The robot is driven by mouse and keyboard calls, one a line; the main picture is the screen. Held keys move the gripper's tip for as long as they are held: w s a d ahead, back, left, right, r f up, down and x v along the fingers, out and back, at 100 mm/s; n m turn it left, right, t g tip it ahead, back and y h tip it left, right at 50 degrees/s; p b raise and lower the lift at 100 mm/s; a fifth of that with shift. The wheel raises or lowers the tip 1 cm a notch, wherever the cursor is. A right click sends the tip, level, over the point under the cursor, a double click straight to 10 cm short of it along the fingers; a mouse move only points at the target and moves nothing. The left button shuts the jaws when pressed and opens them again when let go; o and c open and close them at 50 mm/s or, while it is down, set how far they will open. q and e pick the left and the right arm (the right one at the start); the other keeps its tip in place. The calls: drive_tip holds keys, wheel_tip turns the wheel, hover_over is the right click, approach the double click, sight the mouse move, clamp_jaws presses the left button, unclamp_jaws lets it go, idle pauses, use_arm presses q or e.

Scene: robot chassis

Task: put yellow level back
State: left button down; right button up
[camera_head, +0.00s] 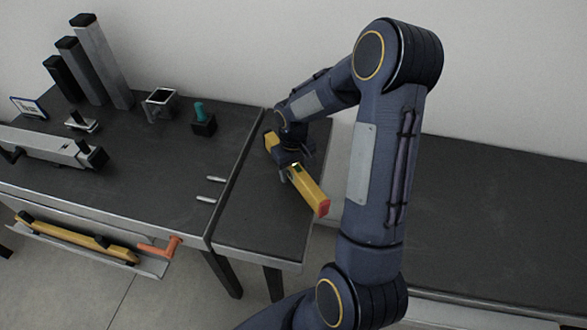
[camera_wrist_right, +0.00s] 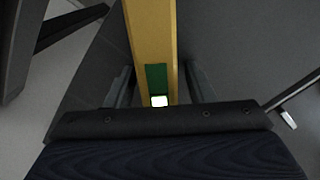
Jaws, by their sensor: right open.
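A yellow level (camera_head: 308,190) with a red end lies slantwise over the dark side table at the middle of the head view. My right gripper (camera_head: 287,168) is over it from above and hides part of its middle. In the right wrist view the level (camera_wrist_right: 150,35) runs between the two fingers of the gripper (camera_wrist_right: 157,88), by its green vial window. The fingers are open, one on each side, with a gap visible beside the level. Another yellow level (camera_head: 75,238) lies in the tray (camera_head: 150,264) on the left table's front. My left gripper is not in view.
The left workbench (camera_head: 140,180) holds dark upright posts (camera_head: 100,60), a grey square clamp (camera_head: 160,100), a teal-handled tool (camera_head: 200,118) and a long grey vise-like bar (camera_head: 45,145). An orange handle (camera_head: 160,247) sits at the tray's right end. The right table (camera_head: 500,220) is clear.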

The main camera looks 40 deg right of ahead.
wheel_tip(320, 180, up, 12)
drive_tip(key=shift+r+p, duration=0.1)
drive_tip(key=shift+p, duration=0.2)
drive_tip(key=s+a+r+t+y, duration=0.2)
drive_tip(key=s+a+r, duration=0.1)
drive_tip(key=s+a, duration=0.4)
drive_tip(key=s+a+r+t+y, duration=0.1)
drive_tip(key=s+a+r+t, duration=0.2)
drive_tip(key=s+a, duration=0.4)
drive_tip(key=s, duration=0.4)
drive_tip(key=shift+s+a+r+m+t+y, duration=0.25)
drive_tip(key=shift+s+a+m+t+y, duration=0.05)
drive_tip(key=shift+s+a+y, duration=0.1)
